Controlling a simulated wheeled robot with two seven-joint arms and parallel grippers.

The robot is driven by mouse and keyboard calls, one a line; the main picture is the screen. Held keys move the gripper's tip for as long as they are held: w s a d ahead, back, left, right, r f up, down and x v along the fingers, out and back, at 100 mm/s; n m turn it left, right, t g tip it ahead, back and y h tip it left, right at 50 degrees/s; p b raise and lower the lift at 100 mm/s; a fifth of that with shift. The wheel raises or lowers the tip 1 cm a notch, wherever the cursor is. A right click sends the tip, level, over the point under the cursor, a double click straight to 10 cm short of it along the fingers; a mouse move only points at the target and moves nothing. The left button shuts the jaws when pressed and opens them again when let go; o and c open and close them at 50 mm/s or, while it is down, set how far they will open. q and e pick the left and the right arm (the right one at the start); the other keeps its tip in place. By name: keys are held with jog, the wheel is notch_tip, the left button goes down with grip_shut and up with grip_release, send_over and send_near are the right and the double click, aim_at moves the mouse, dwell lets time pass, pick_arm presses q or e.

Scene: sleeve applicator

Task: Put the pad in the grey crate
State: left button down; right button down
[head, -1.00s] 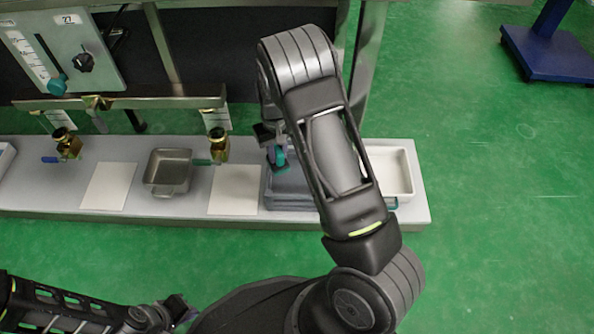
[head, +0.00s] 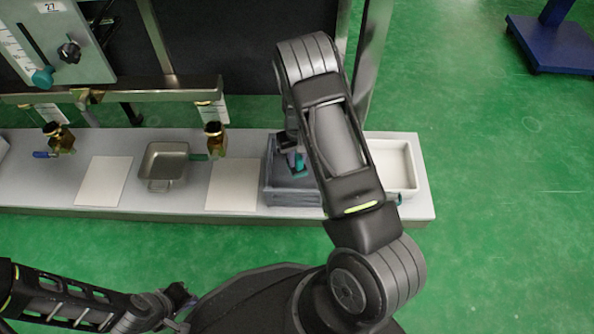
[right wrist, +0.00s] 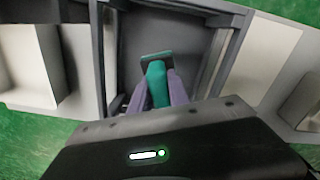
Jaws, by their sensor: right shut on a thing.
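The pad has a teal grip and a dark flat plate. In the head view it shows as a small teal patch (head: 299,166), and in the right wrist view the pad (right wrist: 157,78) is clear. My right gripper (head: 292,152) is shut on its teal part; its fingers (right wrist: 158,90) flank it in the right wrist view. The grey crate (head: 285,198) is below, partly hidden by my right arm. The pad is inside the crate's outline (right wrist: 225,58); I cannot tell whether it touches the floor. My left gripper (head: 182,302) is low at the left, away from the bench, its jaws unclear.
A white tray (head: 411,175) stands right of the crate. A white sheet (head: 233,187), a metal pan (head: 165,162) and another sheet (head: 103,181) lie to the left. Brass valves (head: 215,138) stand behind.

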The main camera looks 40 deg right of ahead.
aim_at(297, 167)
jog(key=shift+f, duration=0.6)
jog(key=shift+f+b, duration=0.85)
jog(key=shift+f, duration=0.95)
jog(key=shift+f, duration=0.2)
jog(key=c, duration=1.3)
grip_release()
jog(key=shift+o, duration=0.2)
jog(key=shift+r, duration=0.1)
